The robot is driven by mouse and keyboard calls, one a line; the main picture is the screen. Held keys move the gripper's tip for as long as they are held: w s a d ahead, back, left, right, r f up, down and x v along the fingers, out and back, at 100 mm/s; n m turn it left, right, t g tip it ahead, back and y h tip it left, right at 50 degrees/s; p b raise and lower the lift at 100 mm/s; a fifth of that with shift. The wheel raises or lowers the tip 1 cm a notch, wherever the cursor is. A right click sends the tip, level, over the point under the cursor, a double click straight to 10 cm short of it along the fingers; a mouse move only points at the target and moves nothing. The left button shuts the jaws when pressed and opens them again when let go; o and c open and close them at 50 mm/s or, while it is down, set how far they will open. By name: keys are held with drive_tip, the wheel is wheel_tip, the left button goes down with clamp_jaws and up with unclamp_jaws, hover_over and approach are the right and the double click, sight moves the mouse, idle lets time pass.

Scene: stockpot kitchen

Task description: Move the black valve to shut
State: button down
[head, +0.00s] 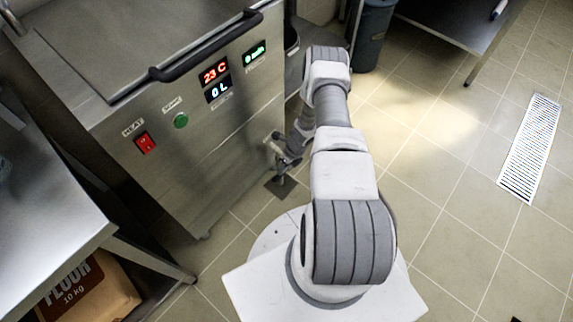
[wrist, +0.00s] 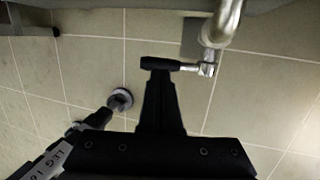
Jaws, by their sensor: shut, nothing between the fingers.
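The black valve handle (wrist: 160,63) shows in the wrist view, joined by a metal lever to the fitting on the bent metal pipe (wrist: 226,25). The handle lies crosswise, pointing left from the pipe. My gripper (wrist: 159,78) is shut and empty. Its fingertips are right at the handle in the picture; I cannot tell whether they touch it. In the head view my gripper (head: 290,160) is low beside the right front side of the steel stockpot cabinet (head: 200,150), near the outlet pipe (head: 274,143). The handle cannot be made out there.
A floor drain (head: 282,186) lies below the outlet. The cabinet has a black bar handle (head: 205,48), a red switch (head: 145,142) and a green button (head: 181,121). A steel table (head: 50,190) stands at left.

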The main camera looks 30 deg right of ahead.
sight(278, 179)
drive_tip(key=shift+x, duration=0.85)
drive_tip(key=shift+a+f+b, duration=0.2)
drive_tip(key=shift+f+b, duration=0.15)
drive_tip(key=shift+b, duration=0.25)
drive_tip(key=shift+s+a+f+b, duration=0.15)
drive_tip(key=shift+a+f+b, duration=0.15)
drive_tip(key=shift+f+b, duration=0.35)
drive_tip(key=shift+a, duration=0.15)
drive_tip(key=shift+s, duration=0.1)
drive_tip(key=shift+a+r, duration=0.1)
drive_tip(key=shift+r, duration=0.05)
